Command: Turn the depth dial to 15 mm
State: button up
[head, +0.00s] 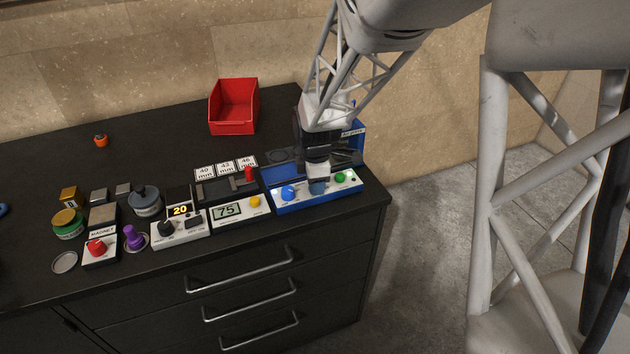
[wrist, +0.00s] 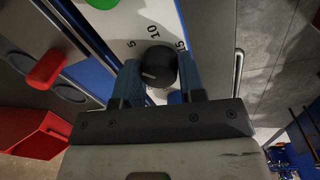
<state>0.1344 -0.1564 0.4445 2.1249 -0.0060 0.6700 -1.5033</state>
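The depth dial is a round black knob (wrist: 158,68) on a white panel marked 5, 10 and 15 in the wrist view. A small pale mark shows on its face; which number it points at I cannot tell. My gripper (wrist: 160,75) has one blue finger on each side of the knob, very close to it; whether they touch it is unclear. In the head view my gripper (head: 317,186) points down over the white-topped blue press panel (head: 310,201), between a blue knob (head: 288,193) and a green button (head: 340,178), and hides the dial.
Left of the press panel stand a display box reading 75 (head: 228,210), a box reading 20 (head: 180,228), a purple knob (head: 133,238) and a red-button magnet box (head: 97,250). A red lever (head: 249,174) stands just behind. A red bin (head: 233,108) is at the back.

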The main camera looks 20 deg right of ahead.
jog(key=c, duration=0.4)
jog(key=shift+o, duration=0.2)
jog(key=shift+m, duration=0.4)
jog(key=m, duration=1)
jog(key=shift+a+m, duration=0.1)
jog(key=shift+m, duration=0.3)
jog(key=m, duration=0.6)
jog(key=shift+w+g, duration=0.1)
jog(key=shift+g, duration=0.2)
jog(key=m, duration=0.6)
